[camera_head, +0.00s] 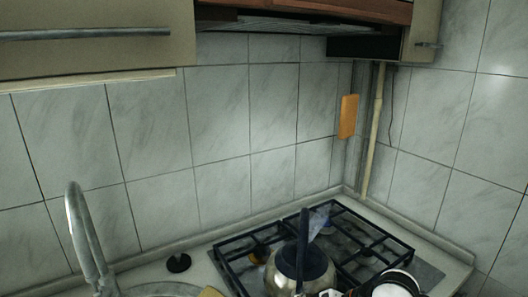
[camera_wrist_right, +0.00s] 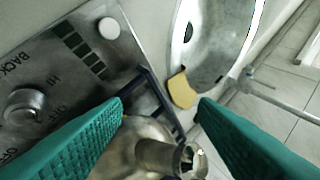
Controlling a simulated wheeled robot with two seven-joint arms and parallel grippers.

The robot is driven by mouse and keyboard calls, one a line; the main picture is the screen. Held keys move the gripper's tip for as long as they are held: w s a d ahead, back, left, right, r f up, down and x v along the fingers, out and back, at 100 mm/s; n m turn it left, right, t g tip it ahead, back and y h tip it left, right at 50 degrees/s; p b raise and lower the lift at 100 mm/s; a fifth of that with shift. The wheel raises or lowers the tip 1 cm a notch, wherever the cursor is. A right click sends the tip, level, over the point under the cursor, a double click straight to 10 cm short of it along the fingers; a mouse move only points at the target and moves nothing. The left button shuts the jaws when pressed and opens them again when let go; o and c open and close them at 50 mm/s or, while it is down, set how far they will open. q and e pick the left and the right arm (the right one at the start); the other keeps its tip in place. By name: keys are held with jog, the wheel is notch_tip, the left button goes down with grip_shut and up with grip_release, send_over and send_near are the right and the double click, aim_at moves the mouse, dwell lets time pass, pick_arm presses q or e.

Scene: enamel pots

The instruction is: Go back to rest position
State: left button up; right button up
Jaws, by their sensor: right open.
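A metal kettle (camera_head: 300,268) with a dark upright handle stands on the gas stove (camera_head: 220,262). My right gripper (camera_wrist_right: 162,105) is open, with its two green ribbed fingers wide apart in the right wrist view. The kettle's metal body and spout (camera_wrist_right: 165,157) show below and between the fingers, and nothing is gripped. A white and black part of my right arm (camera_head: 392,285) shows at the bottom edge of the head view, right of the kettle. My left gripper is not in view.
A sink with a curved faucet (camera_head: 82,235) is on the left. A black stopper (camera_head: 178,263) lies beside it. A yellow sponge (camera_wrist_right: 182,90) lies by the sink rim. Cabinets (camera_head: 90,35) and a hood hang above. An orange board (camera_head: 348,116) hangs on the tiled wall.

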jog(key=s+a+r+m+t+y, duration=0.2)
jog(key=a+r+y, duration=0.2)
jog(key=r+y, duration=0.25)
jog(key=s+a+r+m+t+y, duration=0.25)
jog(key=a+r+y, duration=0.2)
jog(key=r, duration=0.25)
jog(key=w+d+r+m+t+h, duration=0.3)
jog(key=d+m+t+h, duration=0.4)
jog(key=m+t, duration=0.5)
jog(key=d+f+m+g+h, duration=0.3)
jog(key=d+f+m+h, duration=0.95)
jog(key=m, duration=0.25)
jog(key=s+f+m+g+y, duration=0.1)
jog(key=s+f+m+g, duration=0.1)
jog(key=s+f+g, duration=1.45)
jog(key=s+a+f+t, duration=0.1)
jog(key=s+f, duration=0.2)
jog(key=f, duration=1.1)
jog(key=s+f, duration=0.2)
jog(key=f, duration=1.2)
jog(key=s+d+f+g, duration=0.1)
jog(key=s+d+f, duration=0.2)
jog(key=s+f, duration=1.2)
jog(key=shift+s+f, duration=0.35)
jog(key=shift+s, duration=0.3)
